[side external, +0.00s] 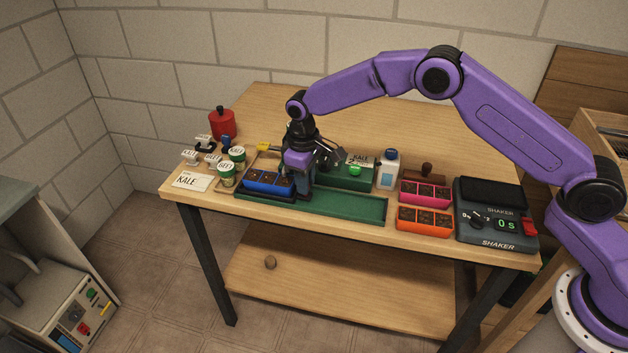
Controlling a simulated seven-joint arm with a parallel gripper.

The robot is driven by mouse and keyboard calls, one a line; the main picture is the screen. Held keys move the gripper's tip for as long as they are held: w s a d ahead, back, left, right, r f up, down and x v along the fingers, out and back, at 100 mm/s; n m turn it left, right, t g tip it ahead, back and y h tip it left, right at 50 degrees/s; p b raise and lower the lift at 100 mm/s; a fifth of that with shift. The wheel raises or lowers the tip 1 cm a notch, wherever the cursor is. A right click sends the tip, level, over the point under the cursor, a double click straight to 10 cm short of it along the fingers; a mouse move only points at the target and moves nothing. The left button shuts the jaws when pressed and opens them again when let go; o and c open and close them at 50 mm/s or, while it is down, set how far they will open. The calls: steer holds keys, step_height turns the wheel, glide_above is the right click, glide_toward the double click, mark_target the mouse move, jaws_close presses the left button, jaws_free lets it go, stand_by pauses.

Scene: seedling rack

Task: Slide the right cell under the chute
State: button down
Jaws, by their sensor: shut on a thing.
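A blue cell tray (262,181) with dark soil in its cells sits low at the left end of a long green track (350,207). My gripper (297,188) points down at the tray's right end and is shut there. Its fingers are small and partly dark, so the exact grip point is hard to see. The right cell is partly hidden by my gripper. Behind the track stands a green box (352,182) with a KALE label and a bright green button. A chute is not clearly visible; my wrist covers that area.
Right of the track are a white bottle (387,172), a pink cell tray (424,192), an orange cell tray (424,221) and a grey shaker (495,215) reading 0 s. Labelled jars (227,175), a KALE card (191,181) and a red canister (222,123) stand left. The track's right part is empty.

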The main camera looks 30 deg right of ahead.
steer(key=shift+w+a, duration=0.2)
steer(key=c, duration=1)
jaws_free()
steer(key=shift+r, duration=0.15)
steer(key=r, duration=1.7)
steer(key=shift+s+a+r, duration=0.1)
steer(key=shift+s+a, duration=0.2)
steer(key=shift+s, duration=0.1)
steer(key=s+d+r+n, duration=0.1)
steer(key=s+d, duration=0.2)
steer(key=s, duration=0.7)
steer(key=s+d+n, duration=0.2)
steer(key=s+d, duration=0.1)
steer(key=s, duration=0.6)
steer(key=s+d+r+n, duration=0.1)
steer(key=s+d, duration=0.2)
steer(key=s, duration=0.7)
steer(key=shift+n+y, duration=0.4)
steer(key=shift+n, duration=0.3)
steer(key=s+d+f, duration=0.1)
steer(key=s+d, duration=0.2)
steer(key=s+d+f, duration=0.1)
steer(key=s+d, duration=0.2)
steer(key=s, duration=0.1)
steer(key=s+d+f, duration=0.2)
steer(key=s, duration=0.2)
steer(key=shift+d, duration=0.4)
